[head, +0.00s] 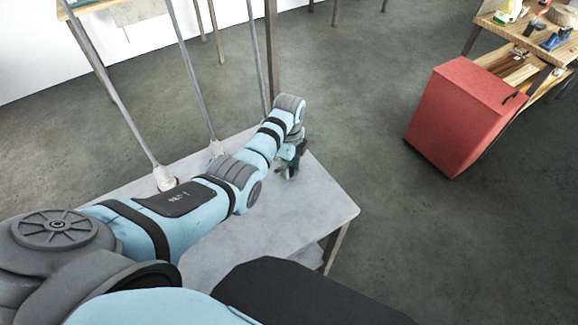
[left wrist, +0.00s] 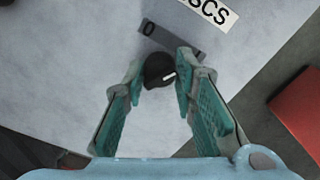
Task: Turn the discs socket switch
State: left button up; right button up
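A round black knob (left wrist: 157,68) with a white pointer mark shows in the left wrist view on the pale grey tabletop (head: 328,205). Beside it are a dark grey plate (left wrist: 172,39) marked "0" and a white label (left wrist: 212,11) of which "SCS" is readable. My left gripper (left wrist: 160,80) is open, with its teal finger pads on either side of the knob and a visible gap to each; its height over the knob is hard to tell. In the head view the left gripper (head: 291,160) is over the table's right part and hides the switch. My right gripper is not in view.
Thin metal poles (head: 197,80) rise from the table's back side. A red cabinet (head: 462,115) stands on the floor at right, next to a wooden bench (head: 518,50) with items on it. Open concrete floor lies between table and cabinet.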

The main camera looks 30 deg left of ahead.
pick_arm(q)
jog(key=shift+f, duration=0.1)
grip_shut()
jog(key=shift+s, duration=0.1)
jog(key=shift+n+p, duration=0.65)
jog(key=shift+n, duration=0.35)
jog(key=shift+n+p, duration=0.55)
jog(key=shift+n, duration=0.65)
jog(key=n+p, duration=0.1)
jog(key=n, duration=0.2)
jog(key=shift+n, duration=2.2)
